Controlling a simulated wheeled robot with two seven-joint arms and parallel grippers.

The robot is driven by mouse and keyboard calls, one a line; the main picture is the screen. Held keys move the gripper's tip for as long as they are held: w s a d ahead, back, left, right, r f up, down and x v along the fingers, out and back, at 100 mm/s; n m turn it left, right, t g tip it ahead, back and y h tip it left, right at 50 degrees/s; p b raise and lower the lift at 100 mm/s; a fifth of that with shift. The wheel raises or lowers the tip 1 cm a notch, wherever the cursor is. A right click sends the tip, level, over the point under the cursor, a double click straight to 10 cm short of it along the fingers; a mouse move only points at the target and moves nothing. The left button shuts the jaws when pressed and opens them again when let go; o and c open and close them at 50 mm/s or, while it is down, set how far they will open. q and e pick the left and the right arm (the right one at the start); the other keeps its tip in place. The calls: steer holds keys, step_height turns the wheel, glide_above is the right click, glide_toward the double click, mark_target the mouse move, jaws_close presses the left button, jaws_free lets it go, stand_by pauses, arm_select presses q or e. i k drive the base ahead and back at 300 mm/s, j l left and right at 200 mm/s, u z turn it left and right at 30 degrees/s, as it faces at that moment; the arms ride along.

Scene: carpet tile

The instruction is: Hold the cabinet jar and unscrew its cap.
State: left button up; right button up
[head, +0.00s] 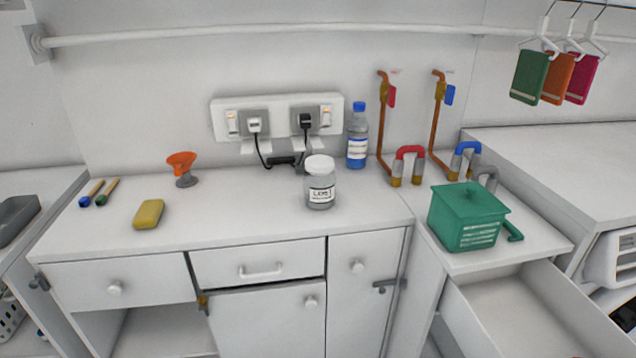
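A clear jar (320,193) with a printed label stands upright on the white cabinet top. A white cap (319,165) sits on its mouth. Nothing touches the jar or its cap. Neither of my grippers shows in the head view.
A bottle with a blue cap (358,136) stands behind the jar, near the wall sockets (278,117). A green box (467,217) stands right, above an open drawer (540,318). Counter around the jar is clear.

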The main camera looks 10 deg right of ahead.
mark_target(319, 189)
steer(key=i+j+z, duration=0.6)
steer(key=i+j, duration=0.15)
steer(key=j, duration=0.15)
